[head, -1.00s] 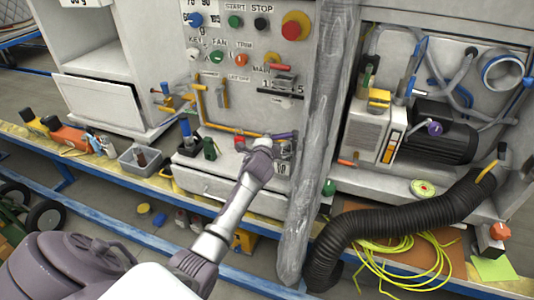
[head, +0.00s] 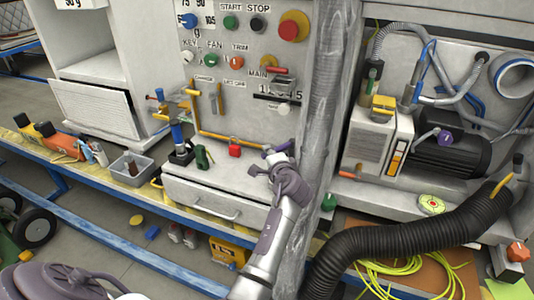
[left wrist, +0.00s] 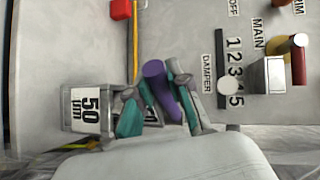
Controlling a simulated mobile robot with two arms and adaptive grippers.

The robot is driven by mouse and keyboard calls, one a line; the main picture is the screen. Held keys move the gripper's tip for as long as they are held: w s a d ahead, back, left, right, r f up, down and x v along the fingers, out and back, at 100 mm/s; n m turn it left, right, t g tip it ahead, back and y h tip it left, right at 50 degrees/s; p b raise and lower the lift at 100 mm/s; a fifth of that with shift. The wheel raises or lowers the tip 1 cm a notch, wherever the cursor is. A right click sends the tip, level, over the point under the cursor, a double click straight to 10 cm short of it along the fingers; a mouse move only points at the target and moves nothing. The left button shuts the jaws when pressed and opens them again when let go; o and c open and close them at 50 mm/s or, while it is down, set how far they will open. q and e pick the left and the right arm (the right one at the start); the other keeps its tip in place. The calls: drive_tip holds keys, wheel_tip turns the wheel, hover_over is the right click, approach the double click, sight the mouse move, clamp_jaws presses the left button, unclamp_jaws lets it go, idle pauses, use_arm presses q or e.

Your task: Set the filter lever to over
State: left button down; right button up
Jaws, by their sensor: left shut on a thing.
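A purple lever (head: 268,152) is at the right end of the ledge under the control panel, where the yellow pipe ends. My left gripper (head: 279,160) is at it, with the arm reaching up from below. In the left wrist view the purple lever (left wrist: 160,88) stands tilted between the teal finger pads of my left gripper (left wrist: 157,102), which is shut on it. A block marked 50 µm (left wrist: 88,110) is beside the fingers, to the left. The lever's base and most other markings are hidden by the gripper.
A red block (head: 235,150) and a green item (head: 204,156) are on the ledge left of the gripper. A grey post (head: 335,110) stands close on the right. The damper slider knob (left wrist: 228,87) and main switch (left wrist: 270,75) are on the panel near the fingers.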

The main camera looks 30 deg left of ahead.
use_arm(q)
drive_tip(key=c, duration=1.1)
unclamp_jaws()
